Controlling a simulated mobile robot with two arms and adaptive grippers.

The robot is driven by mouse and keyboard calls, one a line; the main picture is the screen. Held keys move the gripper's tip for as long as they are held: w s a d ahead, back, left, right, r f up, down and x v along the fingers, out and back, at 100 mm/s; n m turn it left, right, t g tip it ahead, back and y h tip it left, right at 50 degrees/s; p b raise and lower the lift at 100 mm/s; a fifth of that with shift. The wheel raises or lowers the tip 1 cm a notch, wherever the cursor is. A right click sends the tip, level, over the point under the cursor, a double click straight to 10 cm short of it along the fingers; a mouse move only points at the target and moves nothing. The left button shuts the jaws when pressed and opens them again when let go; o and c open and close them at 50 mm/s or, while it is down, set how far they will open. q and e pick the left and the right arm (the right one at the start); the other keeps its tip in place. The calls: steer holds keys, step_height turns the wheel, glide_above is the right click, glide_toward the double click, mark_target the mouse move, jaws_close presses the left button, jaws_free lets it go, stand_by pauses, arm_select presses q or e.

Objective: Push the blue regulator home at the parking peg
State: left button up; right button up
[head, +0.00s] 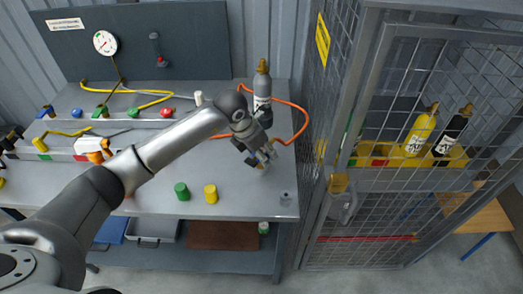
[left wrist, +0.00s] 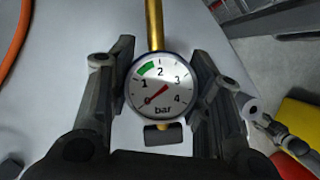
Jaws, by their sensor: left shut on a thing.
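My left gripper (head: 266,160) is low over the right part of the bench in the head view. In the left wrist view its two dark fingers (left wrist: 162,95) stand on either side of a regulator (left wrist: 160,85) with a round white "bar" gauge and a brass stem. The gripper is shut on this regulator; the contact points are partly hidden. My right gripper is not in view.
A grey bottle (head: 262,95) with an orange hose (head: 304,125) stands behind the gripper. Green (head: 181,191) and yellow (head: 210,194) cylinders stand on the bench (head: 240,205). A wire cage (head: 340,150) borders the right side. Blue, green and red fittings line the back shelf.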

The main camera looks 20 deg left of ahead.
arm_select(q)
steer(key=o, duration=1)
steer(key=shift+o, duration=0.6)
